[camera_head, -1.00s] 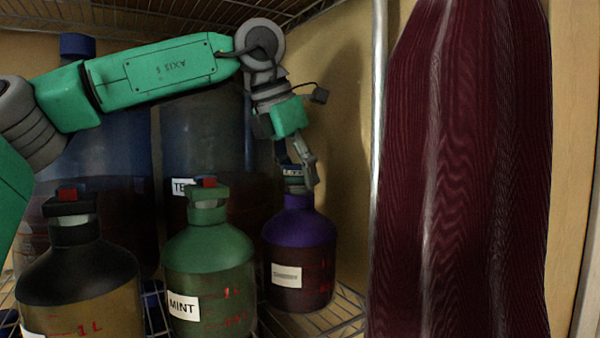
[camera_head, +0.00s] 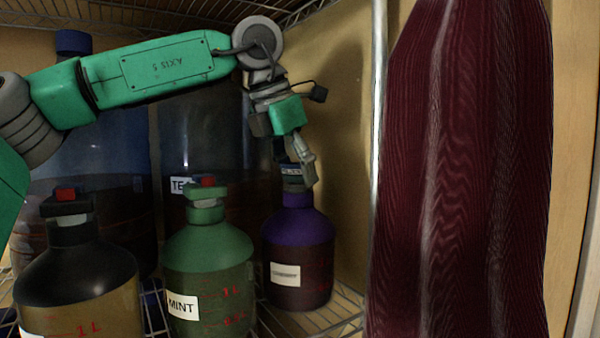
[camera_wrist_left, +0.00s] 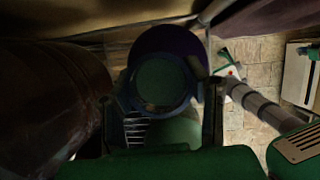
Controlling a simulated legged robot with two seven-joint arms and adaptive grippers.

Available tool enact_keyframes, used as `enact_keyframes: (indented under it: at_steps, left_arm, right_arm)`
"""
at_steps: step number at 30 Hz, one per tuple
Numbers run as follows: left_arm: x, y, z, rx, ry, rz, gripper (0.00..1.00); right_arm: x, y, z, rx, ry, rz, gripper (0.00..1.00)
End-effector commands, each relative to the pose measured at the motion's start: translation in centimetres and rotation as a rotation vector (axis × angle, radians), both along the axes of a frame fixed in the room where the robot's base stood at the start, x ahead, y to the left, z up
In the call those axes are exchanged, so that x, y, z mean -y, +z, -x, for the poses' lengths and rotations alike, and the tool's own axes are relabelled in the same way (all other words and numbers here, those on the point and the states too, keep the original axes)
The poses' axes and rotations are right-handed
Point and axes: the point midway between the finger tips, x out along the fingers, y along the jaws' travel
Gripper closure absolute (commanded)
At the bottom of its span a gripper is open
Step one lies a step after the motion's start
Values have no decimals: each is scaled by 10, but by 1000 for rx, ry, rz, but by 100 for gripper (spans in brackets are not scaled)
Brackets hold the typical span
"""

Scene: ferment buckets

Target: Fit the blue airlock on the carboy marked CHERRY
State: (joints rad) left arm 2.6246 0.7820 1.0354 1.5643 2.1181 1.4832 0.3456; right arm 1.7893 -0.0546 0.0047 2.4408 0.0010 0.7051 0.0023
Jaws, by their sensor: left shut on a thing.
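The purple-shouldered carboy (camera_head: 297,228) stands at the right end of the row, its pale label too small to read surely. My left gripper (camera_head: 299,176) is above its neck and shut on the airlock (camera_head: 291,170), which looks dark bluish. In the left wrist view, the airlock (camera_wrist_left: 160,84) shows as a round piece with a dark blue rim between my fingers (camera_wrist_left: 163,112). The purple carboy top (camera_wrist_left: 166,38) shows behind it. Whether the airlock touches or sits on the neck cannot be told. My right gripper is not in view.
A green MINT carboy (camera_head: 209,262) and a black-topped carboy (camera_head: 78,275) stand to the left, both capped. Large dark vessels (camera_head: 205,130) stand behind. A dark red curtain (camera_head: 460,180) and a metal post (camera_head: 378,100) bound the right side.

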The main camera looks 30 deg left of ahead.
Motion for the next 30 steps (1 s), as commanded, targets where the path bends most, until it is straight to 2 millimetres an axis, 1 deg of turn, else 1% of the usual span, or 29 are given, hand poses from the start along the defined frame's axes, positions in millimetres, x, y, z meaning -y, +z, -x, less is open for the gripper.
enact_keyframes:
  at_steps: [14,15,16,23,24,25,26,30]
  left_arm:
    - [1,-4,0,-6,0,-3,87]
    - [1,-4,0,-6,0,-3,45]
    - [1,-4,0,-7,0,-3,35]
    - [1,-3,0,-4,0,-1,35]
    - [1,-3,0,-3,0,-1,28]
    - [2,-2,0,-3,0,-1,18]
    - [2,-2,0,-3,0,-1,10]
    - [3,-2,0,-1,-1,-2,10]
  right_arm:
    - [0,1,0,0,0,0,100]
    - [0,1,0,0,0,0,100]
    - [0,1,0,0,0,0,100]
    - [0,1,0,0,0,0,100]
    - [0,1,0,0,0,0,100]
    - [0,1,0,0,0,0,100]
    - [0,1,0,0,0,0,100]
    - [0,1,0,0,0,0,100]
